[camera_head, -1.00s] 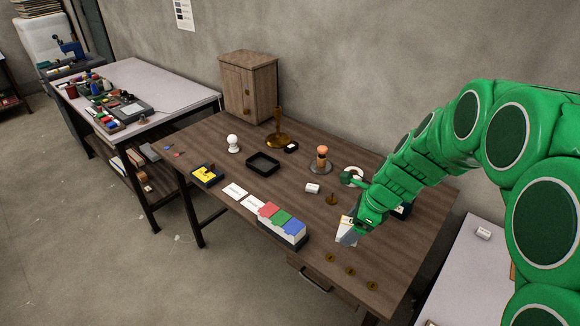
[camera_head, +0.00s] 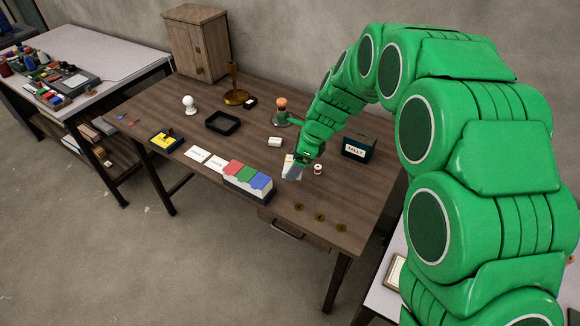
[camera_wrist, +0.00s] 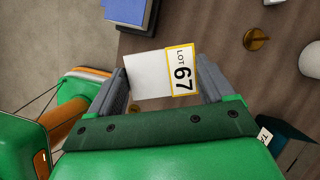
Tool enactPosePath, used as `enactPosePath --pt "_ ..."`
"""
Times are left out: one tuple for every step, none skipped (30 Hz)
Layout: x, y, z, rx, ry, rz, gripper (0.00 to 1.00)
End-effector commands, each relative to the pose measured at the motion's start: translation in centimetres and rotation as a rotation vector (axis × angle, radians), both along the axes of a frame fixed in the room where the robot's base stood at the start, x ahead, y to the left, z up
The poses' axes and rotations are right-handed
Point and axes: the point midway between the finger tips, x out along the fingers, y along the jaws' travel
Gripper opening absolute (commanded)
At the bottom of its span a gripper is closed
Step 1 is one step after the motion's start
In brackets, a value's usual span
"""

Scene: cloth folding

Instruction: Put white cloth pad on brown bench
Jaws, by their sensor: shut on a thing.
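My gripper (camera_wrist: 162,88) is shut on a flat white piece (camera_wrist: 148,74) that spans between its two grey fingers. The piece has a yellow-edged label reading LOT 67 at its right end; I cannot tell whether it is cloth. In the head view my gripper (camera_head: 293,172) is over the middle front of the brown wooden bench (camera_head: 250,205), with the white piece partly hidden by the fingers. Whether the piece touches the bench top cannot be told.
A black box marked TALLY (camera_head: 359,146) and a small spool (camera_head: 318,169) are right of my gripper. A red-green-blue file block (camera_head: 247,180) is to its left. Brass discs (camera_head: 319,217) lie in front. A black tray (camera_head: 222,123) stands farther back.

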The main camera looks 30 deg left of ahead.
Motion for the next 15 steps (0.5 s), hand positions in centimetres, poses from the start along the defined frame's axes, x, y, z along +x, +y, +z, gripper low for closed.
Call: enactPosePath --pt "0.4 0.4 -0.4 -0.002 0.001 0.001 0.53" --pt "0.7 0.6 -0.5 0.0 0.001 0.0 0.53" --pt "1.1 1.0 -0.7 0.0 0.0 0.0 0.53" --pt "1.3 1.2 -0.8 0.0 -0.001 0.0 0.53" --pt "1.6 1.4 -0.9 0.001 -0.002 -0.001 0.53" --pt "1.8 1.7 -1.2 0.0 -0.001 -0.001 0.53" --pt "1.9 1.8 -1.5 0.0 -0.001 -0.001 0.53" --pt "2.1 2.0 -1.9 0.0 0.0 -0.001 0.53" --pt "2.3 2.2 -2.3 -0.001 0.001 -0.001 0.53" --pt "2.5 2.3 -2.6 -0.001 0.002 -0.001 0.53" --pt "2.6 2.5 -3.0 -0.002 0.002 -0.001 0.53" --pt "2.9 2.7 -3.4 -0.002 0.002 -0.001 0.53" --pt "3.1 2.9 -3.6 -0.001 0.001 -0.001 0.53" --pt "3.2 3.1 -3.9 0.0 0.0 -0.001 0.53" --pt "3.5 3.3 -4.2 0.0 -0.001 0.0 0.53"
